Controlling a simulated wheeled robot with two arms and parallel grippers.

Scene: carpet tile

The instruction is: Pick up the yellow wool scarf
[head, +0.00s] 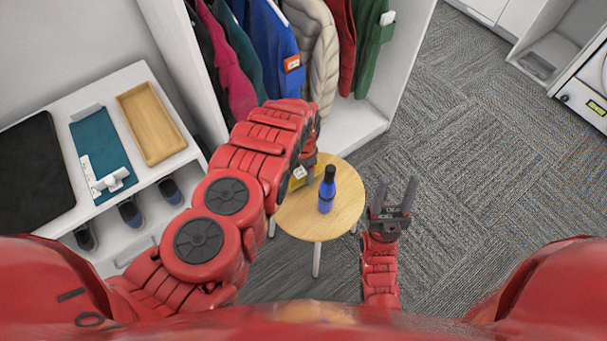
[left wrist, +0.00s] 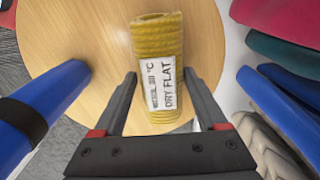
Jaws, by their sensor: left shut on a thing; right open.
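The yellow wool scarf (left wrist: 160,35) is a folded, ribbed bundle with a white care label reading "DRY FLAT". In the left wrist view it lies between the two fingers of my left gripper (left wrist: 161,76), which is shut on it. In the head view only a bit of the yellow scarf (head: 296,183) shows beside my left gripper (head: 308,172), over the left part of the round table; my arm hides the rest. I cannot tell whether the scarf touches the tabletop. My right gripper (head: 396,192) is open and empty, right of the table.
A blue bottle (head: 327,192) stands upright on the round wooden table (head: 345,215), close right of the scarf. A wardrobe with hanging clothes (head: 310,45) is behind. A white shelf unit (head: 85,145) with a wooden tray (head: 150,125) stands left. Carpet at right is clear.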

